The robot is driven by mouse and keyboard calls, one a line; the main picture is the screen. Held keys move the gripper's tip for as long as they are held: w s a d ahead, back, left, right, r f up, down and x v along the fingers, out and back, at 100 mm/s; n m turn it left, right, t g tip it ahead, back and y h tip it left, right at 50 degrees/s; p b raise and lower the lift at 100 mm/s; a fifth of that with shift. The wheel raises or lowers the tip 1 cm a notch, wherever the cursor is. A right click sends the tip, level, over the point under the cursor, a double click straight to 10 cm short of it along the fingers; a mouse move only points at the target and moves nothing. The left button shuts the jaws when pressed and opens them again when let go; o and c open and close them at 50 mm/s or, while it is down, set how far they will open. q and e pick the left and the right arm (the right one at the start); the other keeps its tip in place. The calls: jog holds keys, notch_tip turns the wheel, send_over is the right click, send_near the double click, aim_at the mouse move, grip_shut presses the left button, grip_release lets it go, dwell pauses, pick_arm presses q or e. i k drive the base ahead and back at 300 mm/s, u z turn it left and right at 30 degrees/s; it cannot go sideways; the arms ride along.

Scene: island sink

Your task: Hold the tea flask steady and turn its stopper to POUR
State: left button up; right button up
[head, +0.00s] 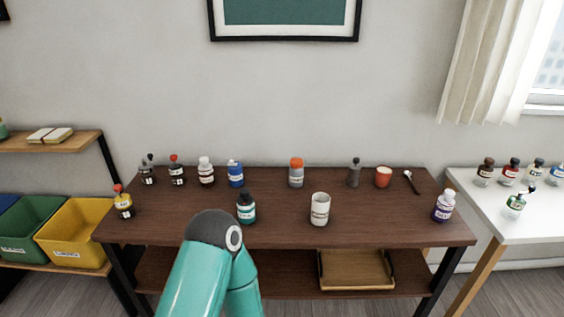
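A grey flask-shaped container with an orange top (296,173) stands upright near the back of the dark wooden table, around the middle. It may be the tea flask, but no label or stopper marking is readable on it at this size. Nothing touches it. A teal arm of mine rises from the bottom edge, left of centre, and bends at a dark joint in front of the table. Neither of my grippers shows in the head view.
The dark table (280,228) holds several bottles, a white cup (320,209), a red-orange cup (383,177), a spoon-like utensil (412,182) and a dark teal bottle (246,207). A wooden tray (357,286) sits on the lower shelf. Yellow bin (76,235) at left.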

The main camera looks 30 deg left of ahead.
aim_at(245, 197)
jog(key=u, duration=0.3)
jog(key=i, duration=0.2)
jog(key=z, duration=2)
jog(key=k, duration=2.7)
jog(key=z, duration=2.15)
jog(key=i, duration=0.1)
jog(key=u, duration=3.7)
jog(key=i, duration=1)
jog(key=z, duration=0.05)
